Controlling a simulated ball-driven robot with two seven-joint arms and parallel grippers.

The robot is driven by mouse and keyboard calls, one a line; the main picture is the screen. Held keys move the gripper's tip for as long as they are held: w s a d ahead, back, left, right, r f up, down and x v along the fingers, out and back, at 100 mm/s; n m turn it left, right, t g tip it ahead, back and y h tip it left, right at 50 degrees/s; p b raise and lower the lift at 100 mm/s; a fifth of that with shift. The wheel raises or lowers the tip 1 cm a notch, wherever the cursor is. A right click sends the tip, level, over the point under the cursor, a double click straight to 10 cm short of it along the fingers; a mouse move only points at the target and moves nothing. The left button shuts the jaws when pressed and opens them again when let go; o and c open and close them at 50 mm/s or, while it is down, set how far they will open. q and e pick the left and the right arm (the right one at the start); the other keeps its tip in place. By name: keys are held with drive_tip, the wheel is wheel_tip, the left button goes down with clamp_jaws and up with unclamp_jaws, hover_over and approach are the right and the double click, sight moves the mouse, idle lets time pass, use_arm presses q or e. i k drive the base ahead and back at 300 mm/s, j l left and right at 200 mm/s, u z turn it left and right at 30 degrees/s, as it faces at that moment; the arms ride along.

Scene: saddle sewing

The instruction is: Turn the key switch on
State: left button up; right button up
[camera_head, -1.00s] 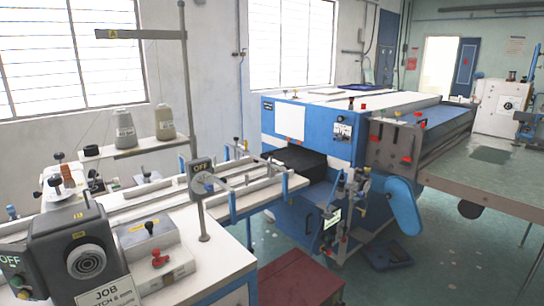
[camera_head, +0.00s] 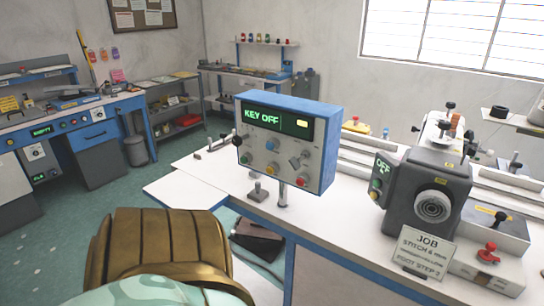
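A blue-framed control box (camera_head: 286,145) stands on a post on the white table in the middle of the view. Its dark display (camera_head: 275,118) reads "KEY OFF" in green, with a small yellow light at its right. Below the display, the grey front carries several coloured buttons and knobs. A grey lever-like switch (camera_head: 295,161) sits at the right of this front; I cannot tell for sure whether it is the key switch. Neither of my grippers is in view.
A dark machine (camera_head: 433,190) showing "OFF" stands right of the box, with a JOB card (camera_head: 424,250) before it. The white table (camera_head: 345,240) has bare room between. A brown ribbed padded seat-like thing (camera_head: 160,250) fills the lower left. Workbenches stand behind.

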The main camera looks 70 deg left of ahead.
sight(295, 162)
drive_tip(key=u, duration=1.9)
